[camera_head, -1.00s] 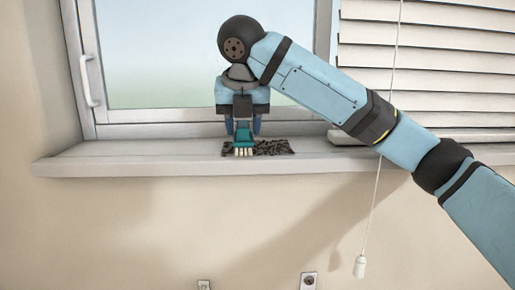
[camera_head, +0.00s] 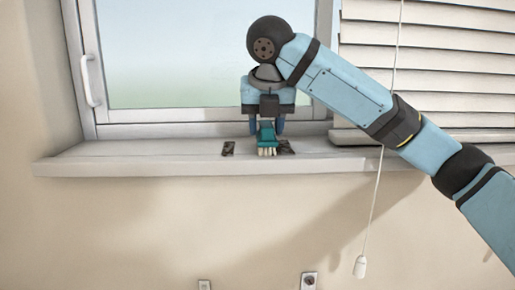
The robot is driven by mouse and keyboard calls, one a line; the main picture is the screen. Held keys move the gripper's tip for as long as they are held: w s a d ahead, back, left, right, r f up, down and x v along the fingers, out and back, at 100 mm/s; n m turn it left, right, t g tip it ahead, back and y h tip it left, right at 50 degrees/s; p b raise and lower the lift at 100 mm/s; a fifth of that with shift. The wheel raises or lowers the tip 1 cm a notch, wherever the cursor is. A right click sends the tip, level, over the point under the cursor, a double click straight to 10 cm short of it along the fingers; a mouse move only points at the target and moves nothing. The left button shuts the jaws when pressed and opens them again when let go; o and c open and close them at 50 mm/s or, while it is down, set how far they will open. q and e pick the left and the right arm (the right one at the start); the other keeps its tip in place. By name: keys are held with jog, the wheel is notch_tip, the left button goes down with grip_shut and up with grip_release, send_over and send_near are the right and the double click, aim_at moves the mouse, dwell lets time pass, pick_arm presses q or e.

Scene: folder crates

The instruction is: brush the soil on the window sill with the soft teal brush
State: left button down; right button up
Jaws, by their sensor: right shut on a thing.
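The soft teal brush (camera_head: 267,137) has pale bristles pointing down at the window sill (camera_head: 130,158). My right gripper (camera_head: 267,126) is shut on the brush from above. The dark soil (camera_head: 228,149) shows as a small patch left of the brush, and another bit lies just right of it. Bare sill shows between the left patch and the brush. The brush hides the part of the sill behind it, and I cannot tell whether the bristle tips touch the sill. My left gripper is not in view.
A window with a white frame and handle (camera_head: 92,82) stands behind the sill. Blinds (camera_head: 430,60) hang at the right, with a cord ending in a white pull (camera_head: 360,267). Two small wall fittings (camera_head: 308,281) sit below. The left part of the sill is clear.

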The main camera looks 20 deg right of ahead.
jog(key=shift+s+d, duration=0.25)
jog(key=shift+d, duration=0.85)
jog(key=shift+s+d, duration=0.2)
jog(key=shift+d, duration=0.9)
jog(key=shift+s+d, duration=0.1)
jog(key=shift+d, duration=0.5)
jog(key=shift+a, duration=0.1)
jog(key=shift+w+a, duration=0.25)
jog(key=shift+a, duration=0.85)
jog(key=shift+w+a, duration=0.2)
jog(key=shift+a, duration=0.9)
jog(key=shift+w+a, duration=0.25)
jog(key=shift+a, duration=0.9)
jog(key=shift+w+a, duration=0.2)
jog(key=shift+a, duration=0.9)
